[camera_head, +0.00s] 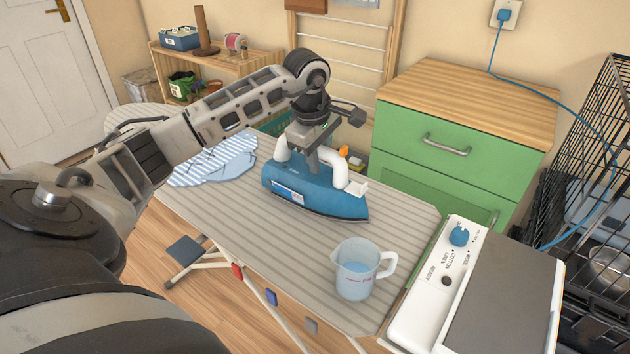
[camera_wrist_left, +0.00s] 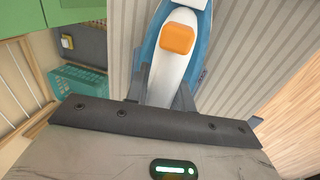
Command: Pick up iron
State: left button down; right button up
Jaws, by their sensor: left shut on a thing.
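The blue iron (camera_head: 313,191) with a white handle and an orange button sits on or just above the striped ironing board (camera_head: 255,220); I cannot tell if it touches. My left gripper (camera_head: 318,160) reaches down from above and is shut on the iron's white handle. In the left wrist view the white handle (camera_wrist_left: 165,80) runs between the fingers of the gripper (camera_wrist_left: 160,100), with the orange button beyond them. My right gripper is not in view.
A measuring jug (camera_head: 356,270) with blue liquid stands near the board's front right end. A white control unit (camera_head: 470,290) is at the right. Folded striped cloth (camera_head: 215,165) lies left of the iron. A green cabinet (camera_head: 440,160) stands behind, and a wire cage (camera_head: 590,180) at far right.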

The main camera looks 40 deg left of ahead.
aim_at(319, 185)
pick_arm(q)
jog(key=shift+w+r, duration=0.1)
jog(key=shift+r, duration=0.1)
jog(key=shift+r, duration=0.7)
jog(key=s+d+r, duration=0.9)
jog(key=s+r, duration=0.1)
jog(key=r, duration=0.1)
jog(key=shift+s+d+r+b, duration=0.2)
jog(key=shift+d+b, duration=0.05)
jog(key=shift+b, duration=0.15)
jog(key=c, duration=2.1)
grip_release()
